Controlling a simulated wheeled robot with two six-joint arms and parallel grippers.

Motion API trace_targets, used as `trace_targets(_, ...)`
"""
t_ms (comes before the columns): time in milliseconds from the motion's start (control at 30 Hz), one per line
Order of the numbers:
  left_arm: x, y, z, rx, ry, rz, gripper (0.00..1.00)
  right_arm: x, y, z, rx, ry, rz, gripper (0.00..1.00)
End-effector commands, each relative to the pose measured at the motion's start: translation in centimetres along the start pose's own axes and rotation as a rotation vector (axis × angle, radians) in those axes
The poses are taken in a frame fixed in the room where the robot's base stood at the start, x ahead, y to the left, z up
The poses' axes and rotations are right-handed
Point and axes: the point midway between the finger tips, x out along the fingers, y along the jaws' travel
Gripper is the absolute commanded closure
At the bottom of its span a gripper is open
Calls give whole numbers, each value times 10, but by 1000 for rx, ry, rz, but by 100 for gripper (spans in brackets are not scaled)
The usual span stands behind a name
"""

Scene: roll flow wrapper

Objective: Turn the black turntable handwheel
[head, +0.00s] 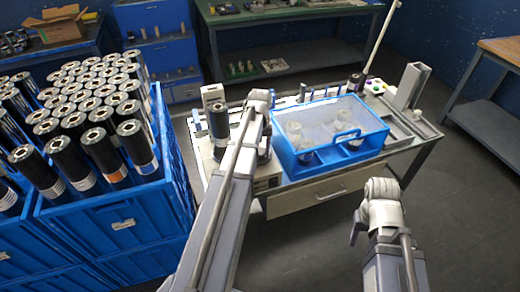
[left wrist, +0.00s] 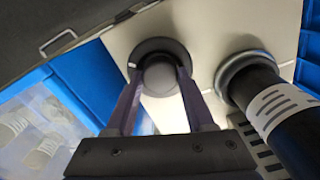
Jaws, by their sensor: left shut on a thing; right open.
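The black turntable handwheel (left wrist: 158,52) shows in the left wrist view as a dark round knob on a wider dark disc, set in a pale panel. My left gripper (left wrist: 158,76) has one finger on each side of the knob and is shut on it. In the head view my left arm hides most of this spot. A black roll (left wrist: 272,110) with a white striped label stands beside the handwheel; it also shows on the pale machine in the head view (head: 218,122). My right gripper (head: 357,226) is open and empty, apart from the bench front.
A blue box with a clear lid (head: 330,122) stands on the bench right of the machine, with pale objects inside. Blue crates (head: 125,222) full of black rolls stand at the left. A metal channel (head: 412,86) stands at the bench's right end. The floor at right is clear.

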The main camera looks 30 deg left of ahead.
Motion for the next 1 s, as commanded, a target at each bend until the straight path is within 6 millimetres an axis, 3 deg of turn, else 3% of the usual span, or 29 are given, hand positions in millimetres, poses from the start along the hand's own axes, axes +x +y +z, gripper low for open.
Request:
trace_targets(733,0,0,0,-79,0,0,100,0,0,0,0,0,0,50)
trace_targets(767,0,0,0,-79,0,0,45,0,0,0,0,0,0,50)
trace_targets(1000,0,0,0,-78,0,0,18,0,0,0,0,0,0,50)
